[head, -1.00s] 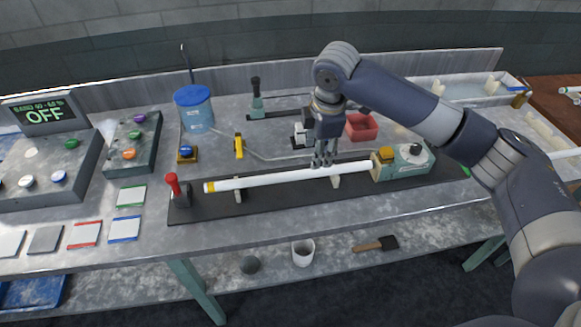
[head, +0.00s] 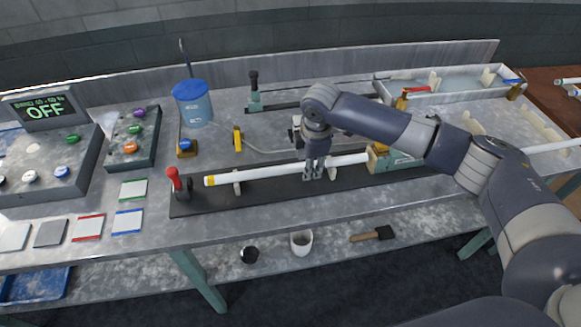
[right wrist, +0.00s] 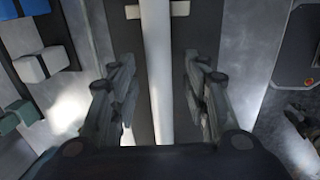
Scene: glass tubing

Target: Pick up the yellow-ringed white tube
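The white tube (head: 265,172) has a yellow ring at its left end. It lies across low white supports on a long black board (head: 270,196). My right gripper (head: 313,175) is over the tube, right of its middle, pointing down. In the right wrist view the tube (right wrist: 158,70) runs between the two spread fingers (right wrist: 160,100), with a gap on each side, so the gripper is open and empty. How far the fingertips reach down beside the tube is hard to tell. My left gripper is out of view.
A red-handled fixture (head: 177,183) stands at the board's left end, a teal device (head: 395,160) at its right end, partly behind my arm. A blue-lidded container (head: 194,104), a yellow item (head: 238,138) and a button panel (head: 130,138) are behind and left.

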